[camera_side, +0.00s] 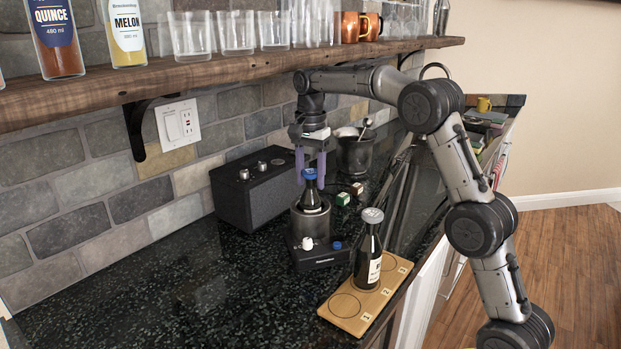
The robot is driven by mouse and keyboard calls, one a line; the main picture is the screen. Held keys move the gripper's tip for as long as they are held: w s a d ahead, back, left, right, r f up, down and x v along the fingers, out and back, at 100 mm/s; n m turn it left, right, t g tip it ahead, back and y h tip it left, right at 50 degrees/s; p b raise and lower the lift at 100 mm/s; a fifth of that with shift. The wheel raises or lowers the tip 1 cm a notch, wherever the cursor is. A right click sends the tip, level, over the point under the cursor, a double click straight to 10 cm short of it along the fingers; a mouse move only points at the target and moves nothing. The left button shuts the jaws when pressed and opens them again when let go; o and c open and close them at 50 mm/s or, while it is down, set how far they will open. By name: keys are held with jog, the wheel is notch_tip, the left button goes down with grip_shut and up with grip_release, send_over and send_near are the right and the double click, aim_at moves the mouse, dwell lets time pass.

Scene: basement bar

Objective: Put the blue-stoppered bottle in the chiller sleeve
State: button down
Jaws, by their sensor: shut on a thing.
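The blue-stoppered bottle (311,190) is dark, with a blue stopper (309,174) on top. It stands upright with its lower part hidden inside the grey metal chiller sleeve (310,226), in the middle of the counter. Whether its base touches the bottom cannot be seen. My gripper (310,177) points down from above, its purple fingers on both sides of the bottle's top at the stopper, shut on it. The sleeve stands on or right behind a black base with a white knob (307,243) and a blue knob (337,246).
A second dark bottle with a grey stopper (370,250) stands on a wooden board (345,308) with numbered circles at the front right. A black speaker box (255,190) is left of the sleeve. Small dice (343,199) and a dark bucket (354,155) lie behind. A shelf (220,68) hangs above.

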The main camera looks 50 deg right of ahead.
jog(key=shift+f, duration=0.25)
jog(key=shift+c, duration=1.4)
grip_release()
